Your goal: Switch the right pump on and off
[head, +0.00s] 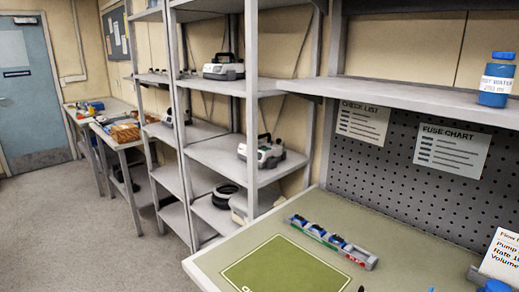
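Two pale box-shaped devices with dark carrying handles, possibly the pumps, stand on a grey metal shelf unit. One device (223,70) is on an upper shelf. The other device (263,155) is on a middle shelf, lower and slightly further right. Their switches are too small to make out, and I cannot tell whether either is on. I cannot tell which one is the right pump. Neither of my grippers shows in this view.
A workbench (215,262) in front holds a green mat (285,268) and a rack of small parts (332,241). A blue-capped bottle (496,84) stands on the shelf above. A printed card (502,258) stands at right. Open floor (75,225) lies left, towards a blue door (22,90).

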